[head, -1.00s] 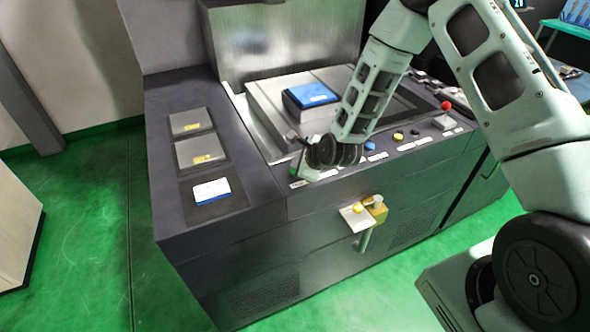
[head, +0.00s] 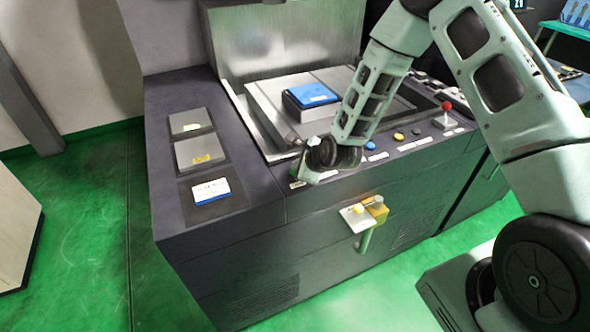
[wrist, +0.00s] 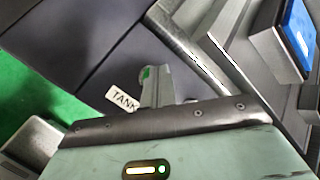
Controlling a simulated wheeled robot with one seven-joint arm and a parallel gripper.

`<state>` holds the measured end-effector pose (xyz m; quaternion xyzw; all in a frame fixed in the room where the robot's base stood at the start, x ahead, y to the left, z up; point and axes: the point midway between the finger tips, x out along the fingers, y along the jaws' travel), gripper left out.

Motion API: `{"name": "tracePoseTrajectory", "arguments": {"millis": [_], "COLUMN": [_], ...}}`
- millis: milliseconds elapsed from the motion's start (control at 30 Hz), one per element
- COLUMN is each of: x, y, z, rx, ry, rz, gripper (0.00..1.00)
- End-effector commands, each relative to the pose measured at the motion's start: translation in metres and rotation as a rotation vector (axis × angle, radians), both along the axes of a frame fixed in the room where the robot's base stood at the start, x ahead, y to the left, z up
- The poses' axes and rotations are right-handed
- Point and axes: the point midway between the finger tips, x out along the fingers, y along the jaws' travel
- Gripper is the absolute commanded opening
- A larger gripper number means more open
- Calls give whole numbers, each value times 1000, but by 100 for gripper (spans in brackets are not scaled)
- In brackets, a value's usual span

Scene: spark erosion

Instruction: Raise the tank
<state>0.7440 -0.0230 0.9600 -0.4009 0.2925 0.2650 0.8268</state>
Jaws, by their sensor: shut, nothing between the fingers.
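The machine's control panel (head: 405,150) runs along the front of its work area. A white label reading TANK (wrist: 122,98) lies on the dark panel in the wrist view. My gripper (wrist: 157,82) is shut and empty, with its tips low at the panel's left end beside this label. In the head view my gripper (head: 301,171) is at the front left corner of the work area. A small green patch shows at the fingertips; I cannot tell whether it is a control. Any control under the tips is hidden, and contact is unclear.
A blue block (head: 312,95) sits on a grey plate. Yellow (head: 398,136) and black buttons and a red-knobbed lever (head: 447,106) stand along the panel to the right. A yellow-topped bracket (head: 356,212) juts from the machine's front. Green floor is clear at left.

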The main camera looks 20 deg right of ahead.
Motion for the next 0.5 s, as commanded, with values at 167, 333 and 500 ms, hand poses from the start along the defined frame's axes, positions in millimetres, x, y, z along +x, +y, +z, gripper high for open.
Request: {"name": "tracePoseTrajectory", "arguments": {"millis": [167, 333, 500], "x": [0, -1, -1], "y": [0, 0, 0], "z": [2, 11, 17], "rx": [0, 0, 1], "ry": [2, 2, 2], "rz": [-1, -1, 0], "gripper": [0, 0, 0]}}
